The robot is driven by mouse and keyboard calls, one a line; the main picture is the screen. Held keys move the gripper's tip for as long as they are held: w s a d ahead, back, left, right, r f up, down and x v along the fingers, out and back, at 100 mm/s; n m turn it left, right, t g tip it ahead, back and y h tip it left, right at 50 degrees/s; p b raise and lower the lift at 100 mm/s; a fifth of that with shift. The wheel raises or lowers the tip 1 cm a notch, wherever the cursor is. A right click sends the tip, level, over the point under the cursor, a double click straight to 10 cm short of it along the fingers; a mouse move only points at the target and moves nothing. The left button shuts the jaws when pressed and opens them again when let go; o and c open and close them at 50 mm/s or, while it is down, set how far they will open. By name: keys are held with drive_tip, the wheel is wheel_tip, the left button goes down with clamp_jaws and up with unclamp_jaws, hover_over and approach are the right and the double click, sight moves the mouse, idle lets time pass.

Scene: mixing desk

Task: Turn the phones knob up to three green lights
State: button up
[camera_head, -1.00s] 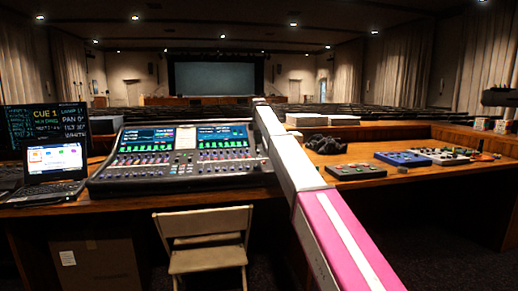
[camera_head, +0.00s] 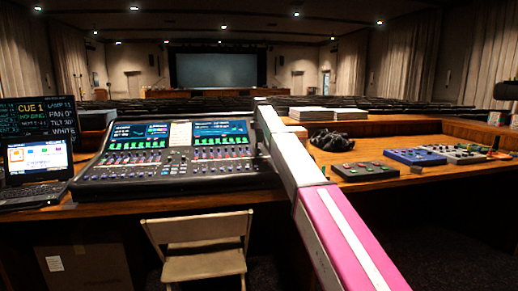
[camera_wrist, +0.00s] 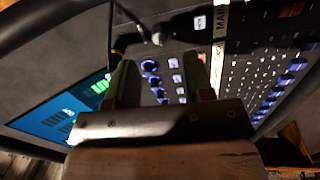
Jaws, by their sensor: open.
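The mixing desk (camera_head: 165,180) stands on the wooden counter, with lit screens, green meters and rows of small controls. In the wrist view my gripper (camera_wrist: 160,78) is open and empty above the desk panel. Several blue-ringed knobs (camera_wrist: 150,66) show between and beyond its two fingers. No legible label tells me which one is the phones knob. A tilted screen (camera_wrist: 65,112) with green bars (camera_wrist: 102,85) lies left of the fingers. In the head view my white and pink arm crosses the desk's right end, and my gripper cannot be made out there.
A laptop (camera_head: 38,160) and a cue monitor (camera_head: 40,118) stand left of the desk. A black bundle (camera_head: 331,140), a dark button box (camera_head: 364,171) and a blue box (camera_head: 414,157) lie to the right. A folding chair (camera_head: 200,245) stands in front.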

sight(259, 150)
drive_tip(key=f, duration=0.6)
drive_tip(key=shift+w+a, duration=0.1)
drive_tip(key=shift+w, duration=0.3)
clamp_jaws()
drive_tip(key=shift+m, duration=0.3)
drive_tip(key=m, duration=1.1)
drive_tip(key=shift+m+h, duration=0.3)
